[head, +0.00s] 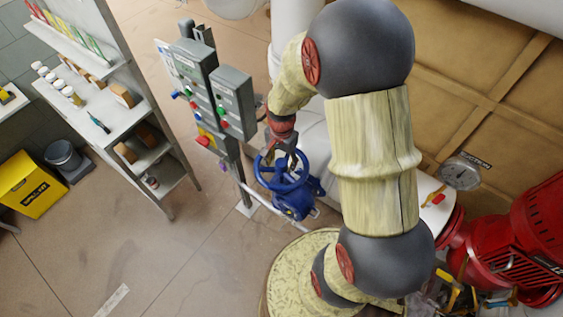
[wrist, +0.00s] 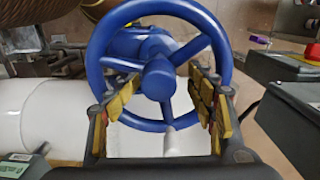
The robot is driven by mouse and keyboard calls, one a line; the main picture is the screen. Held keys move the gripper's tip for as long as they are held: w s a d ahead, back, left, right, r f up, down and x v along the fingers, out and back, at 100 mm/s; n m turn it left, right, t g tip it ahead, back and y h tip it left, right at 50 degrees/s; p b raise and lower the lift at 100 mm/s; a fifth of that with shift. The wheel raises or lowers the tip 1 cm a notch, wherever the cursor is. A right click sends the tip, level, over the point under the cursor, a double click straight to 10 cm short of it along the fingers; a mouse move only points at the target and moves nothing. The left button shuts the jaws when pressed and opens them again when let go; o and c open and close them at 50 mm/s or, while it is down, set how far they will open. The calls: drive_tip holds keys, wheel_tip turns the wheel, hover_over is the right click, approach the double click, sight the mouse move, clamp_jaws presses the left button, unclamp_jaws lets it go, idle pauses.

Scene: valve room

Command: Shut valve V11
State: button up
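A blue valve handwheel (head: 285,172) sits on a blue valve body (head: 298,203) on the pipework, just below my gripper (head: 281,150) in the head view. No V11 tag can be read. In the wrist view the handwheel (wrist: 160,75) fills the upper middle, with its hub and spokes facing me. My gripper (wrist: 163,85) is open, its yellow-padded fingers spread left and right across the wheel's lower part. A pale peg (wrist: 169,140) shows at the bottom of the wheel between the fingers. I cannot tell whether the fingers touch the rim.
Grey control boxes (head: 232,100) with coloured buttons stand close left of the wheel. A white pipe (wrist: 45,115) runs left in the wrist view.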

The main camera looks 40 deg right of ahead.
wheel_tip(320, 180, up, 6)
drive_tip(key=p, duration=0.4)
drive_tip(key=shift+s+a+r, duration=0.15)
